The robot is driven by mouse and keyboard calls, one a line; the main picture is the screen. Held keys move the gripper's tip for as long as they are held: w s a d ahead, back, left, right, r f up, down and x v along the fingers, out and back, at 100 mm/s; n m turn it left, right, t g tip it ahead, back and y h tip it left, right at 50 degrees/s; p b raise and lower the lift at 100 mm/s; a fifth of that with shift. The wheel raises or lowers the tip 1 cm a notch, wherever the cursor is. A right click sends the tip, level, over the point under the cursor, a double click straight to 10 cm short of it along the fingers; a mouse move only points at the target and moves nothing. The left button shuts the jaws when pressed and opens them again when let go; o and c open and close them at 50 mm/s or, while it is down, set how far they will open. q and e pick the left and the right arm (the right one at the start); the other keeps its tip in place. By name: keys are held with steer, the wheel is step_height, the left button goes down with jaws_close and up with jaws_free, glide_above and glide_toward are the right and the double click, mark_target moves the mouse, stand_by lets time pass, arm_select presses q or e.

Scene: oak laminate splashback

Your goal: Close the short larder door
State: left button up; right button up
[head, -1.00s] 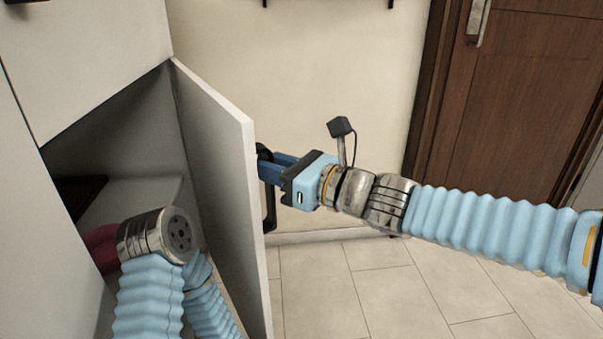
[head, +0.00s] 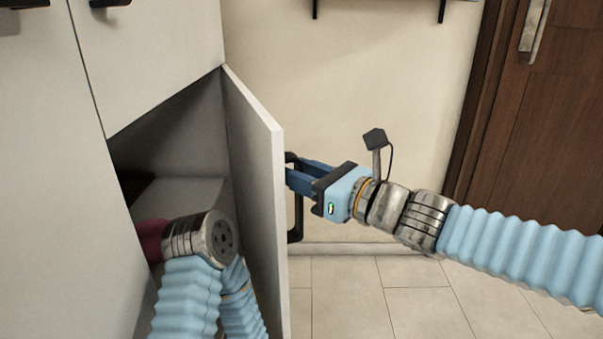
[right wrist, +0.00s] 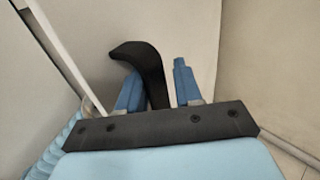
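The short larder door (head: 258,190) is a pale panel standing open, seen nearly edge-on in the head view. Its black handle (head: 296,232) is on the outer, right-hand face. My right gripper (head: 292,178) reaches in from the right at this handle. In the right wrist view the curved black handle (right wrist: 150,70) passes between the two blue fingers (right wrist: 158,88). The fingers are apart, with a visible gap between the handle and the right-hand finger. My left arm is at the lower left, in front of the opening; its gripper does not show.
The larder opening (head: 175,150) is dark inside, with a red object (head: 151,238) partly hidden behind my left arm. Closed pale cabinet fronts (head: 150,55) surround it. A cream wall (head: 350,90) stands behind; tiled floor (head: 350,295) at the right is clear.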

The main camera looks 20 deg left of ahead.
steer(key=shift+d, duration=0.1)
arm_select(q)
steer(key=shift+r+p, duration=0.6)
steer(key=shift+p, duration=0.05)
arm_select(e)
steer(key=v, duration=1.3)
steer(key=shift+d, duration=0.3)
arm_select(q)
steer(key=shift+c, duration=0.5)
arm_select(e)
steer(key=shift+s, duration=0.1)
